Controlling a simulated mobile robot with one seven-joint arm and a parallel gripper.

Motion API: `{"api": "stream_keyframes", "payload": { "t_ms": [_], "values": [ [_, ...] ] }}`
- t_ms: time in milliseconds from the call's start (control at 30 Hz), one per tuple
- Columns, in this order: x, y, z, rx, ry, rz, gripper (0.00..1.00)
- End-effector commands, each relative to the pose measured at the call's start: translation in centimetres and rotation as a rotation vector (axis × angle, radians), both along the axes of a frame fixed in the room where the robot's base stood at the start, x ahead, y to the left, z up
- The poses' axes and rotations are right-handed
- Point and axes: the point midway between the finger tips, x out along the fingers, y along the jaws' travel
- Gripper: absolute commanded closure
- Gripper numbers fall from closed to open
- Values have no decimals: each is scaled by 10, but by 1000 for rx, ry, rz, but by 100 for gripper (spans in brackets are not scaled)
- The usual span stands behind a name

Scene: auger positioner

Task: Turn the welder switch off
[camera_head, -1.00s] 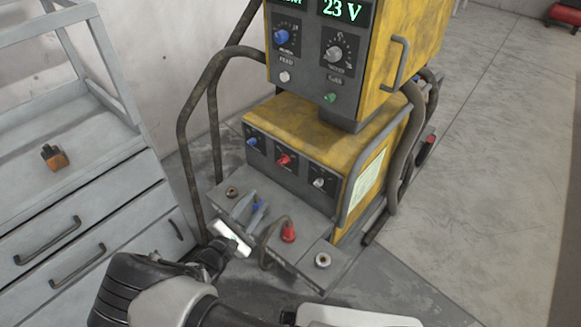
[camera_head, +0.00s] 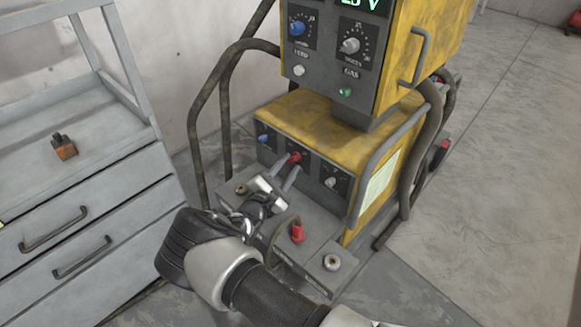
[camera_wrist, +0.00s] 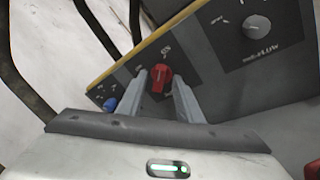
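The red welder switch (camera_head: 295,157) is the middle knob on the front panel of the lower yellow welder unit (camera_head: 335,130). My gripper (camera_head: 281,172) is in front of it, with the fingertips close to the panel. In the wrist view, the red switch (camera_wrist: 161,78) shows between the two fingers of my gripper (camera_wrist: 160,82). The fingers are apart, one on each side of the switch, with narrow gaps visible. I cannot tell whether the tips reach fully around it.
A blue knob (camera_head: 263,139) and a grey knob (camera_head: 331,182) flank the switch. A red cable plug (camera_head: 297,232) rises from the front ledge near my wrist. Bent metal tubes (camera_head: 193,125) stand left of the unit. A grey drawer cabinet (camera_head: 110,205) is at the left.

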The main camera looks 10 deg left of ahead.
Motion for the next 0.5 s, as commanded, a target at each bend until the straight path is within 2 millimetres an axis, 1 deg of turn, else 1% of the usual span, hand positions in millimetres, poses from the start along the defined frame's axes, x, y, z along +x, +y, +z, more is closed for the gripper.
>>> {"api": "stream_keyframes", "payload": {
  "t_ms": [33, 133, 433, 467, 500],
  "values": [
    [5, -2, -1, 0, -1, -1, 68],
    [11, -3, 0, -1, 0, -1, 68],
    [13, -4, 0, -1, 0, 0, 68],
    [13, -4, 0, -1, 0, 0, 71],
    [13, -4, 0, -1, 0, -1, 78]
  ]
}}
